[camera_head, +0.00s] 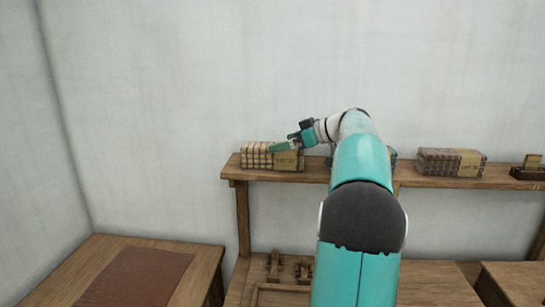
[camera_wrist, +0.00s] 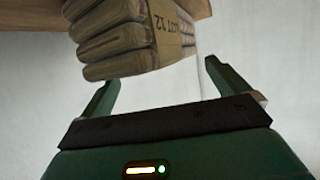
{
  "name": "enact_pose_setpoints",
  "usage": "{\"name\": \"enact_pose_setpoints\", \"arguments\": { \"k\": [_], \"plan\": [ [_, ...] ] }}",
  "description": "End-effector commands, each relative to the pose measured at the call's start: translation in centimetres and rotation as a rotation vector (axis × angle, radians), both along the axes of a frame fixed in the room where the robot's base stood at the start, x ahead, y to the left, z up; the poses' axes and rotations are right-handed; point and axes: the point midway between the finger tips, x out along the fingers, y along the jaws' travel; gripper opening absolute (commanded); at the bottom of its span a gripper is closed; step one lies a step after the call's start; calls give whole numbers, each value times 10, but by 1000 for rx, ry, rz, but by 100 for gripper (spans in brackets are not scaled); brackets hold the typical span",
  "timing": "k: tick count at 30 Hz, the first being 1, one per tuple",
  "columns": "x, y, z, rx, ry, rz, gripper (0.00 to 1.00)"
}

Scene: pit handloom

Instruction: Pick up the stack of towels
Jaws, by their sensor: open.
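A stack of folded checked cloths, the towels (camera_head: 257,157), lies on the left end of the wooden wall shelf, with a tan paper band at its right. In the wrist view the same stack (camera_wrist: 112,37) appears upside down, with several folded layers and a printed band (camera_wrist: 168,32). My gripper (camera_head: 283,146) is at the upper right part of this stack in the head view. In the wrist view my gripper (camera_wrist: 162,73) has its green fingers spread wide, with the stack in front of and partly between the tips. Nothing is clamped. Contact cannot be told.
The shelf (camera_head: 315,175) runs along a pale wall. Another banded stack (camera_head: 452,161) lies further right, and a bluish item (camera_head: 392,160) is mostly hidden behind my arm. A small wooden object (camera_head: 530,168) stands at the right end. A table with a brown mat (camera_head: 135,277) is lower left.

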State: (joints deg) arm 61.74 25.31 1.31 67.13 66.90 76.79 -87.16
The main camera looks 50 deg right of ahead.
Motion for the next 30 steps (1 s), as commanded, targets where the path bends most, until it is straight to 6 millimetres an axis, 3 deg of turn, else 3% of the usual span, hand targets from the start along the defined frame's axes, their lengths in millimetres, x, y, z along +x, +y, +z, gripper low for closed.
{"name": "enact_pose_setpoints", "arguments": {
  "k": [5, 12, 20, 30],
  "plan": [
    [22, 6, -10, 0, 0, 1, 100],
    [25, 7, -11, 0, 0, -1, 100],
    [25, 6, -11, 1, 0, 0, 52],
    [25, 6, -12, 2, 3, -1, 51]
  ]
}}
